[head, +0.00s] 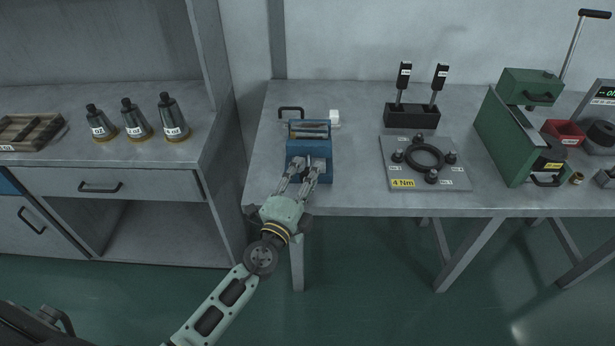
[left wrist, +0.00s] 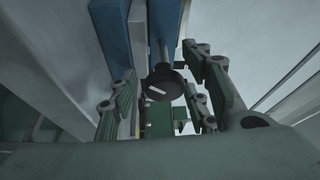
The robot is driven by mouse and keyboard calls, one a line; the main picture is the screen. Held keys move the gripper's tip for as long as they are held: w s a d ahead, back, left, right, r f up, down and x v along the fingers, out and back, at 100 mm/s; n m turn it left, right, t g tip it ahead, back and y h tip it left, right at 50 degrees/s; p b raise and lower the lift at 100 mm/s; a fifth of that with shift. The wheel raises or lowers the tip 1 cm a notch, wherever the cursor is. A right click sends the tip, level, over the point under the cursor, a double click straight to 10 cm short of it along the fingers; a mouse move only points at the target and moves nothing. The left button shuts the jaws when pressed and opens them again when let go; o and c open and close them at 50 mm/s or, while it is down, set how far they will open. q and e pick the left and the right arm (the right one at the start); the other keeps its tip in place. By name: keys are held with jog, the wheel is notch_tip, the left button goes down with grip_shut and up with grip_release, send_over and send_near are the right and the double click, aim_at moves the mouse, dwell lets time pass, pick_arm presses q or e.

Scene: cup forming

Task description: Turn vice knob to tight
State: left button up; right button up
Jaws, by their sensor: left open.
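The blue vice (head: 309,148) stands near the left front edge of the grey table. Its dark round knob (left wrist: 165,84), marked with a white line, faces the left wrist camera on a rod from the blue body. My left gripper (head: 309,168) reaches the vice's front from below. Its fingers are open, one on each side of the knob in the left wrist view (left wrist: 165,100), with gaps between the pads and the knob. In the head view the fingers largely hide the knob. My right gripper is not in view.
Right of the vice is a plate with a black ring (head: 424,158) and a "4 Nm" label. Behind it stands a black holder (head: 411,116) with two tools. A green press (head: 511,135) is further right. A cabinet with several bottles (head: 168,118) stands left.

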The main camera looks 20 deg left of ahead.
pick_arm(q)
jog(key=shift+c, duration=0.2)
jog(key=c, duration=1)
jog(key=shift+s+m+p, duration=0.1)
jog(key=shift+m+p, duration=0.2)
jog(key=shift+p, duration=0.35)
jog(key=shift+f, duration=0.15)
jog(key=o, duration=1)
jog(key=shift+f, duration=0.1)
jog(key=shift+o, duration=0.2)
jog(key=shift+r, duration=0.2)
